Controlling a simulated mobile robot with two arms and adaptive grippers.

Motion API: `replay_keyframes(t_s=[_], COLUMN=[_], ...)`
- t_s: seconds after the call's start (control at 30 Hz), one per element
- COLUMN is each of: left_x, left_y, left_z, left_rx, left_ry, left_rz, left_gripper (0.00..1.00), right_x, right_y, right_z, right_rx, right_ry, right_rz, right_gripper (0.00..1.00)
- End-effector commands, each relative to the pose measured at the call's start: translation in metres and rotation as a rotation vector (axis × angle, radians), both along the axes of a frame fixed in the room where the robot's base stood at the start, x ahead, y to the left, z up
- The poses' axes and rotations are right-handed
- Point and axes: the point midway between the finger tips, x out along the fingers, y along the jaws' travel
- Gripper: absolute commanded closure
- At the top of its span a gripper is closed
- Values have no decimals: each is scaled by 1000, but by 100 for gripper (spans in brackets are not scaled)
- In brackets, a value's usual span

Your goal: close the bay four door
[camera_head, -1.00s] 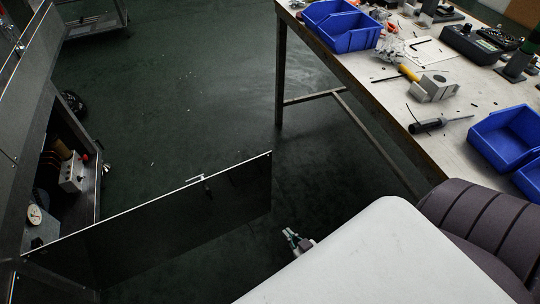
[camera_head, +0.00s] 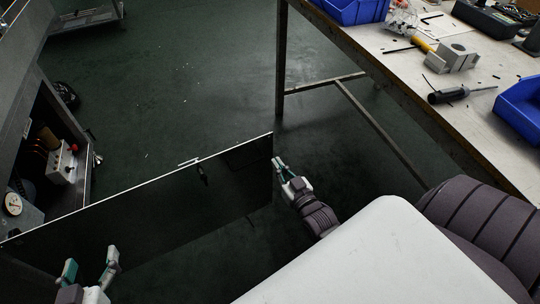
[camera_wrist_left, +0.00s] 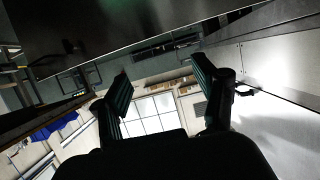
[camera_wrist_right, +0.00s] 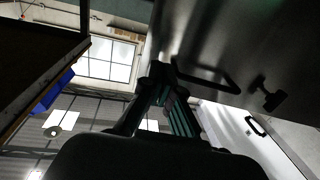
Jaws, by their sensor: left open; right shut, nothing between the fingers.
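The bay door, a dark flat panel (camera_head: 150,225) with a pale top edge, stands swung open from the cabinet at the left in the head view. It carries a small latch or handle (camera_head: 203,173) near its top edge. My right gripper (camera_head: 278,162) is shut and empty, just beside the door's free end; contact cannot be told. My left gripper (camera_head: 92,260) is open and empty at the lower left, in front of the door panel. In the right wrist view a metal panel with a bar handle (camera_wrist_right: 212,84) and a dark knob (camera_wrist_right: 267,95) lies past the shut fingers (camera_wrist_right: 160,85).
The open cabinet bay at the left holds a white box with knobs (camera_head: 62,162) and a round gauge (camera_head: 13,204). A workbench (camera_head: 415,95) with blue bins (camera_head: 522,110), a screwdriver (camera_head: 455,94) and small parts stands at the right. The green floor (camera_head: 170,90) between is clear.

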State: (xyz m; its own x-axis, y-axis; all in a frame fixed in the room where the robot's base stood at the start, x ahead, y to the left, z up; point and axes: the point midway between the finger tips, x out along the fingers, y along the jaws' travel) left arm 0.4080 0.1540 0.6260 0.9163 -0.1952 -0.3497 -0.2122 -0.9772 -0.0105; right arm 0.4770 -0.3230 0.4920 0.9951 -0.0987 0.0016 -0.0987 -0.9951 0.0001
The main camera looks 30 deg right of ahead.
Motion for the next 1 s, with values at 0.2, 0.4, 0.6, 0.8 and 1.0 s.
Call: replay_keyframes(t_s=[0.2, 0.4, 0.6, 0.8, 1.0], left_x=[15, 18, 18, 18, 18], left_y=[-10, -14, -15, -15, -15], left_z=[35, 57, 65, 65, 65], left_rx=[-55, -86, -94, -94, -95], left_ry=[-222, -344, -379, -379, -380], left_rz=[-15, -22, -24, -24, -24], left_gripper=[29, 29, 29, 29, 29], right_x=[33, 47, 51, 51, 52], right_y=[-3, -4, -5, -5, -6], right_z=[-2, -1, -1, -1, 0], right_rx=[0, 0, 0, 0, -1], right_ry=[-1, 1, 2, 2, 2], right_rz=[0, 0, 0, 0, 3], right_gripper=[100, 100, 100, 100, 100])
